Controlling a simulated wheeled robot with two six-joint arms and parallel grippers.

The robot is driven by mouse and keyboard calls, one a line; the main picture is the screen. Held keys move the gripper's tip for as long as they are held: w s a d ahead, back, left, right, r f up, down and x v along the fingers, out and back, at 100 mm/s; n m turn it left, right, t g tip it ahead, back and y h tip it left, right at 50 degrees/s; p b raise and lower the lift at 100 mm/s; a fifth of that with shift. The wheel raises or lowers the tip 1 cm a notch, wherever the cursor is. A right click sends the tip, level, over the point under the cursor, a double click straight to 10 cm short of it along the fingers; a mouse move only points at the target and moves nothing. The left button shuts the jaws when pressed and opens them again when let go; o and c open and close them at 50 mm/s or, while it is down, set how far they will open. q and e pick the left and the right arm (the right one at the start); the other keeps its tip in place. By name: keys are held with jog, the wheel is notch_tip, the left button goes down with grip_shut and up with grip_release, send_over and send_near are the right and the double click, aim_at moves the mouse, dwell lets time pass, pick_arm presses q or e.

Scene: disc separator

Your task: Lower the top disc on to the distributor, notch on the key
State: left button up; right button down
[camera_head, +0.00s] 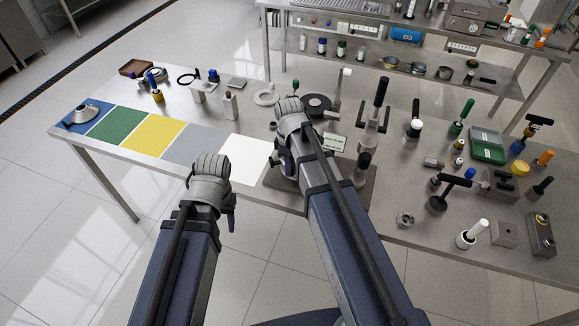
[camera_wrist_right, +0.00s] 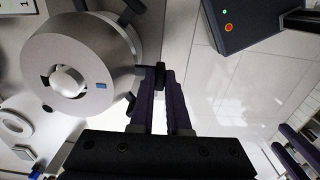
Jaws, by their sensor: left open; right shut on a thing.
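The top disc (camera_wrist_right: 85,52) is a pale grey cone in the right wrist view, with a small blue mark on its face. A rounded white tip (camera_wrist_right: 68,82), which looks like the distributor's top, shows through its central opening, with a dark piece at the opening's left edge. My right gripper (camera_wrist_right: 157,76) is shut on the disc's rim. I cannot tell the gap beneath the disc or whether notch and key line up. In the head view my right arm hides the disc; my right gripper (camera_head: 281,163) is partly hidden. My left gripper (camera_head: 231,202) is open, short of the table's front edge.
Green, yellow, grey and white mats continue rightward. A dark base plate (camera_head: 360,190) shows beside my right arm. Tools crowd the table's right side. Dark arms surround the disc in the wrist view.

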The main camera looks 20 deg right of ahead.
jog(key=shift+f, duration=0.15)
jog(key=shift+f, duration=0.2)
dwell(0.3)
jog(key=shift+f+b, duration=0.35)
jog(key=shift+b, duration=0.15)
jog(key=c, duration=0.8)
grip_release()
jog(key=shift+r, duration=0.15)
notch_tip(320, 180, up, 8)
jog(key=p, duration=0.8)
